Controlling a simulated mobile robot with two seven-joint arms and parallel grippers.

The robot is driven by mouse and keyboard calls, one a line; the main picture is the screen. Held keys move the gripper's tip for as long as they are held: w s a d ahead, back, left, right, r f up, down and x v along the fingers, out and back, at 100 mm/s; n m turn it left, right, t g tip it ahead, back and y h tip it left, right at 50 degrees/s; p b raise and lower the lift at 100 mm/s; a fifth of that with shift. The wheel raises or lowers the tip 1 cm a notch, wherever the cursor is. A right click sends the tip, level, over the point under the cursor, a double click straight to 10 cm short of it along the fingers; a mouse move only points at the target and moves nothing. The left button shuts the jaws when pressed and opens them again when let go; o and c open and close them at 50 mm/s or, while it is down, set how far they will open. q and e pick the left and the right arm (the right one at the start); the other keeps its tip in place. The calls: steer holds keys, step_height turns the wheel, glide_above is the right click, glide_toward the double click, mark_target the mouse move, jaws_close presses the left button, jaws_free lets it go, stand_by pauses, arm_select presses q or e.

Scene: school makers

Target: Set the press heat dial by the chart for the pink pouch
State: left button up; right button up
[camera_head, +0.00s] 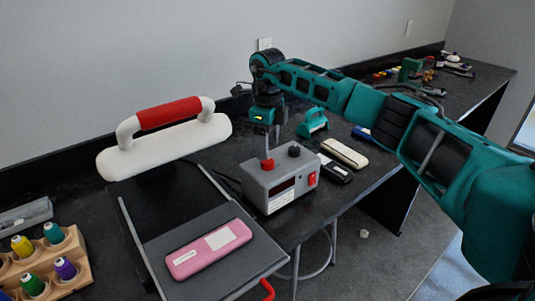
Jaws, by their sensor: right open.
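A pink pouch (208,248) with a pale patch lies on the dark lower bed (165,240) of the press. The raised white press top with its red handle (169,112) is behind it. A grey control box (256,187) stands right of the press, with a red knob (267,164), a black knob (294,151), a dark display (282,188) and a red switch (312,179). My right gripper (267,148) points down, open, directly over the red knob; whether it touches the knob is unclear. I cannot make out a chart. My left gripper is out of view.
A cream case (344,153) and a black item (335,170) lie right of the box. A teal tool (313,124) stands behind them. A wooden rack (70,258) of thread spools is at lower left. The bench's front edge is close to the box.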

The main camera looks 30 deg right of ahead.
mark_target(268, 161)
step_height(268, 161, up, 9)
steer(key=shift+f, duration=0.15)
steer(key=shift+f, duration=0.1)
stand_by(0.5)
